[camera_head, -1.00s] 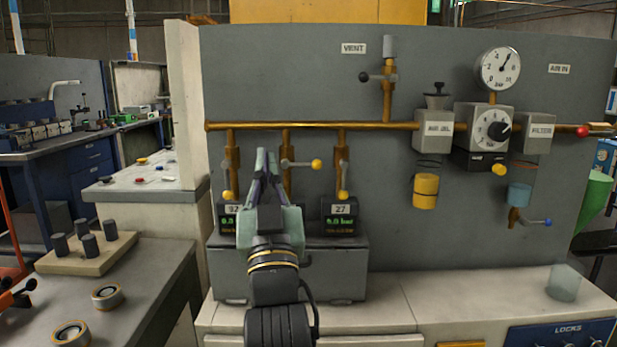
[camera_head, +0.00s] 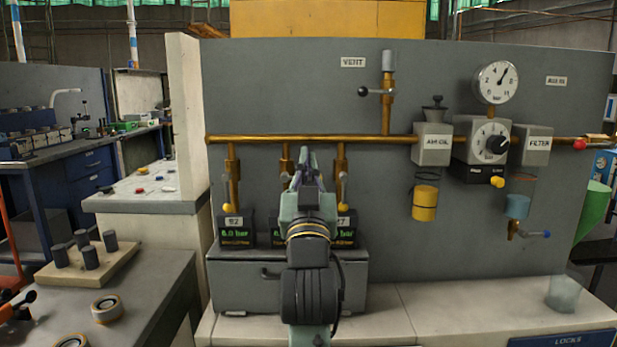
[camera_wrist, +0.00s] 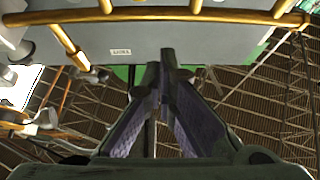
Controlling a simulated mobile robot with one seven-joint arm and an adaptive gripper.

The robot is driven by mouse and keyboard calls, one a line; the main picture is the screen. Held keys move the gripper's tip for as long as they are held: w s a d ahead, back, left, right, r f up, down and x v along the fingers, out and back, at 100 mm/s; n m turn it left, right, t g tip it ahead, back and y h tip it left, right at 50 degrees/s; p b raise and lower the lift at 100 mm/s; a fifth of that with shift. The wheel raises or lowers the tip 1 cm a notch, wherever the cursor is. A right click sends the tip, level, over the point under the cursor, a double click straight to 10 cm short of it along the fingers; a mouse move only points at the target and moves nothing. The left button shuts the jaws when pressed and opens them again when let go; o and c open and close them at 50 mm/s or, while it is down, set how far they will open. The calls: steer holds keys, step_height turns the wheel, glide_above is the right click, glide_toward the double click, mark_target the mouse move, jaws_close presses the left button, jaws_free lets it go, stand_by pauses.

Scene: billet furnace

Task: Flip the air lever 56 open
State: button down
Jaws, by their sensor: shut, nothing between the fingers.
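Three valves hang from a brass pipe (camera_head: 375,140) on the grey panel. The left valve's yellow-knobbed lever (camera_head: 228,208) hangs down above the box labelled 92 or similar. The right valve's yellow-knobbed lever (camera_head: 342,206) hangs down above the box labelled 27. The middle valve (camera_head: 286,155) shows only its upper part; its lever and number plate are hidden behind my gripper, so I cannot read 56 or tell the lever's position. My gripper (camera_head: 305,152) is shut and empty, pointing up in front of the middle and right valves. Its closed fingers also show in the wrist view (camera_wrist: 166,62).
The vent valve (camera_head: 387,91) stands above the pipe. The regulator (camera_head: 485,141), gauge (camera_head: 496,82) and filter (camera_head: 537,144) are at the right. A grey box (camera_head: 235,280) sits below the displays. The worktop's right front is mostly clear, with a clear cup (camera_head: 563,294).

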steer(key=shift+w+f+p, duration=0.25)
steer(key=shift+w+f, duration=0.4)
steer(key=shift+w, duration=0.2)
steer(key=shift+w+f+p, duration=0.2)
steer(key=shift+w+f, duration=0.4)
steer(key=shift+w, duration=0.2)
